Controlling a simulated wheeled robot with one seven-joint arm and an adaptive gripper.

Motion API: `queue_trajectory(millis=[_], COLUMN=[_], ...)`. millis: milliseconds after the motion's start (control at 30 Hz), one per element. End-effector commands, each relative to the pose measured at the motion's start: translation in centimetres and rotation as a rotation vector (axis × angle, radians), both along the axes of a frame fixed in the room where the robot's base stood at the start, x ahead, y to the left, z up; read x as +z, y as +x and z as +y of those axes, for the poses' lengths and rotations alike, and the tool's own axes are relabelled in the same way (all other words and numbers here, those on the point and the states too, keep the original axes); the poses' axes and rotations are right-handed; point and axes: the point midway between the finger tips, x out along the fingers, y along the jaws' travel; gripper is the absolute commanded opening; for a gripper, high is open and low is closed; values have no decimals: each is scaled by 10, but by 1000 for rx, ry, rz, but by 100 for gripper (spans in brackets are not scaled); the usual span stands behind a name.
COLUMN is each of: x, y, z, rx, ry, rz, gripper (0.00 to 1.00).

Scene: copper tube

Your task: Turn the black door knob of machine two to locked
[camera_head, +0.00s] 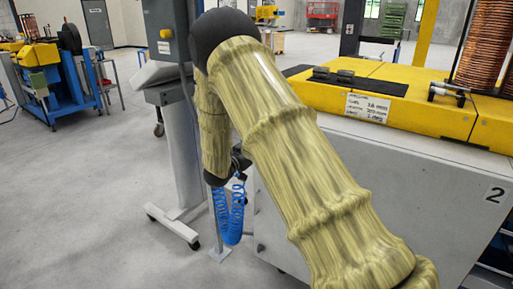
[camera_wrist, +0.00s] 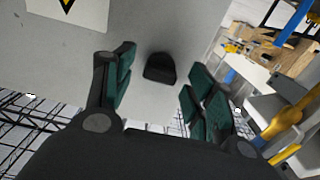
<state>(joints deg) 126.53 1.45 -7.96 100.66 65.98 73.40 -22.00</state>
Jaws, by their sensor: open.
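The black door knob (camera_wrist: 160,68) shows in the wrist view on a pale grey panel (camera_wrist: 190,25). My gripper (camera_wrist: 157,78) is open, with its dark green-padded fingers on either side of the knob in the picture. A visible gap lies between each finger and the knob, and I cannot tell how far the fingertips are from the panel. In the head view, machine two (camera_head: 400,190) is the grey cabinet with a yellow top and a "2" label. My arm covers part of it, and I cannot make out the knob or the fingers there.
A grey post (camera_head: 180,150) on a wheeled foot stands left of the machine. A blue coiled hose (camera_head: 229,212) hangs beside my arm. A blue workstation (camera_head: 65,85) stands far left, with open floor between.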

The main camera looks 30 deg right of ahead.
Motion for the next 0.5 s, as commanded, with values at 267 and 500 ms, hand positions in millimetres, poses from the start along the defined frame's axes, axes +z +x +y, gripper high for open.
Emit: queue_trajectory(millis=[267, 500], x=[0, 0], y=[-10, -27], z=[25, 66], rx=[1, 2], ry=[0, 1], rz=[0, 1], gripper=[55, 55])
